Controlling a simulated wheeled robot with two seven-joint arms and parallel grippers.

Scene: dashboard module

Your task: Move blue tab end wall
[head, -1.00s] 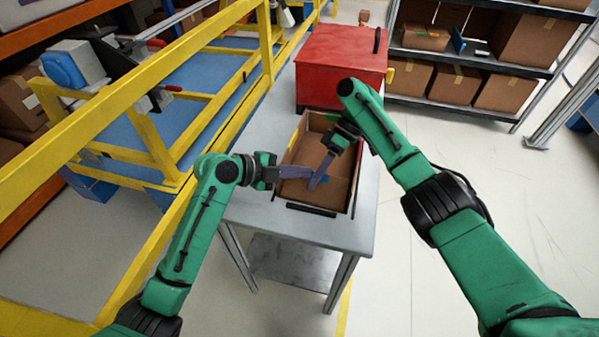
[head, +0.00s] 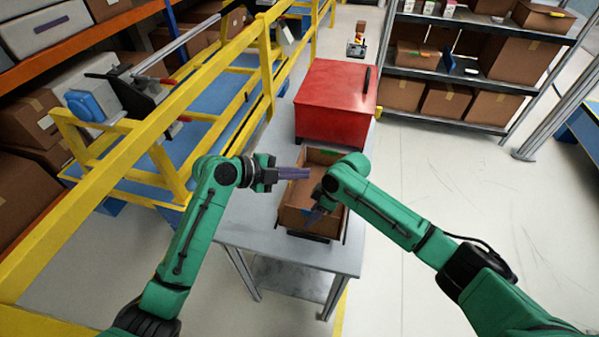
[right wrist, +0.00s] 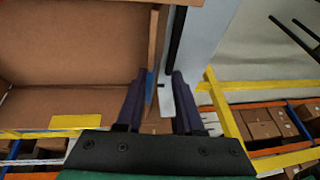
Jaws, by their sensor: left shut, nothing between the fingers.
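An open cardboard box (head: 290,218) sits on the grey table. In the right wrist view its near end wall (right wrist: 153,45) runs down the middle, with a blue tab (right wrist: 149,86) on it. My right gripper (right wrist: 158,82) is open, with one purple finger on each side of this wall; I cannot tell whether they touch it. In the head view my right gripper (head: 315,216) is low at the near end of the box, partly hidden by its arm. My left gripper (head: 300,173) is shut and empty above the box's left side.
A red case (head: 335,105) stands behind the box on the table (head: 260,228). A black bar (head: 308,237) lies just in front of the box. A yellow railing (head: 100,185) runs along the left. The floor to the right is clear.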

